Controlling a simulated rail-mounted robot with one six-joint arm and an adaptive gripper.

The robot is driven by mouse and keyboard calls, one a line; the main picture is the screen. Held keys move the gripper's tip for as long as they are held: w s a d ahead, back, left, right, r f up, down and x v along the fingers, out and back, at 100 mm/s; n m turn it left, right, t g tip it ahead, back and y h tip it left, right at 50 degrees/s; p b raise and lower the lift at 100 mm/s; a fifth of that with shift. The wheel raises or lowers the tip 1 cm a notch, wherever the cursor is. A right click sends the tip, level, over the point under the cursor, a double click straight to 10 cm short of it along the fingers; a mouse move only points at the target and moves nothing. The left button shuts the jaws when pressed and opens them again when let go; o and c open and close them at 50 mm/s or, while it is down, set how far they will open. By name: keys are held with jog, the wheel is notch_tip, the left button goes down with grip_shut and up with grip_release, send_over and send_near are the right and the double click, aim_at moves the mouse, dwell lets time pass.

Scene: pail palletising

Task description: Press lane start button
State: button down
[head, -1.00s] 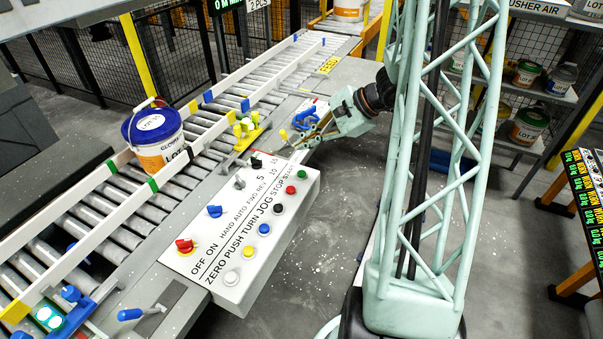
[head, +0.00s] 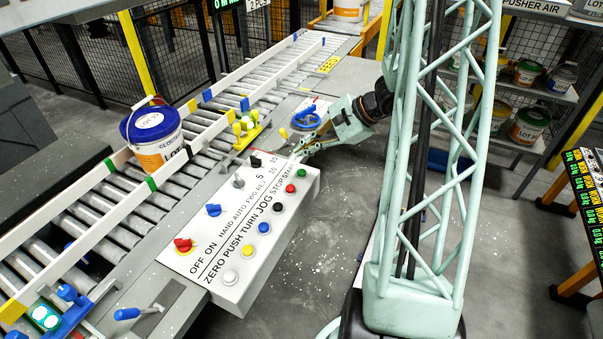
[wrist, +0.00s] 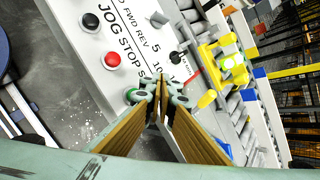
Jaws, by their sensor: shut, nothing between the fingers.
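The white control panel (head: 232,243) stands beside the roller lane, with a row of buttons along its right edge. The green button (head: 301,173) is at the far end of that row, by the printed word START. The red button (head: 291,188) is beside it at STOP and shows in the wrist view (wrist: 112,60). My gripper (head: 298,153) is shut and empty, over the panel's far end, a little beyond the green button. In the wrist view the shut fingers (wrist: 158,92) point at the panel, and the green button (wrist: 131,96) is partly hidden beside them. I see no clear contact.
A pail with a blue lid (head: 155,138) stands on the roller conveyor (head: 95,208). The panel also carries a black knob (head: 255,161), a grey lever and red and blue switches. A yellow fixture (head: 244,130) and a blue valve-like part (head: 307,116) lie beyond it.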

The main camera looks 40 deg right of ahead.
aim_at(303, 172)
jog(key=shift+f+b, duration=0.65)
jog(key=shift+f, duration=0.95)
jog(key=shift+f+b, duration=1.05)
jog(key=shift+b, duration=0.1)
